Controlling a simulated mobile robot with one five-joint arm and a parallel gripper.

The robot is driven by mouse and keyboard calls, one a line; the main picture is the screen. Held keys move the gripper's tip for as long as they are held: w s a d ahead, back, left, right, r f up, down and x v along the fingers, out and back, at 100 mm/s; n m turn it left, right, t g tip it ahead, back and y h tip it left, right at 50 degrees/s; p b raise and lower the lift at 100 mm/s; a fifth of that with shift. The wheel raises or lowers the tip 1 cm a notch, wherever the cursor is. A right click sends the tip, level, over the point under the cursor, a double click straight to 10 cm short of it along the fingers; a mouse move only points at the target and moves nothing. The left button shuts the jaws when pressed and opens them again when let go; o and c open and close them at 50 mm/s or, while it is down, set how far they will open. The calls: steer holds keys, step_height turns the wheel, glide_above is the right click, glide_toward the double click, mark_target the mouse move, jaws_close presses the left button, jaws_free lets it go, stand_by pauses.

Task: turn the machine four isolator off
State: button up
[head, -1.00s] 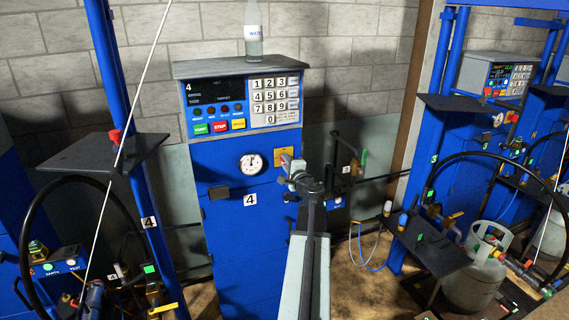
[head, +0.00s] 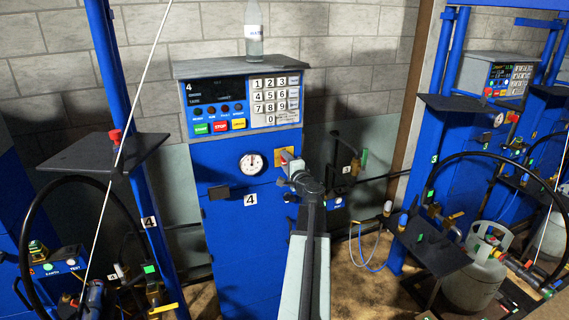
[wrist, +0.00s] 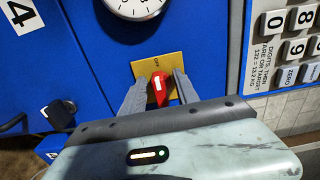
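Machine four is the blue cabinet (head: 235,250) with a "4" label (head: 250,199) and a keypad panel in the head view. Its isolator is a red handle (wrist: 159,88) on a yellow plate (wrist: 143,68) below the dial in the wrist view. The plate bears small lettering that appears to read "OFF". My gripper (wrist: 161,77) reaches to the plate, with one finger on each side of the red handle. Narrow gaps seem to show between handle and fingers; contact is unclear. In the head view my gripper (head: 287,160) hides most of the handle.
A black shelf (head: 103,153) juts out at left; a gas cylinder (head: 474,275) stands at right.

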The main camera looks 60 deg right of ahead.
steer(key=shift+s, duration=0.15)
steer(key=v, duration=0.7)
steer(key=shift+s+a, duration=0.2)
steer(key=shift+a, duration=0.05)
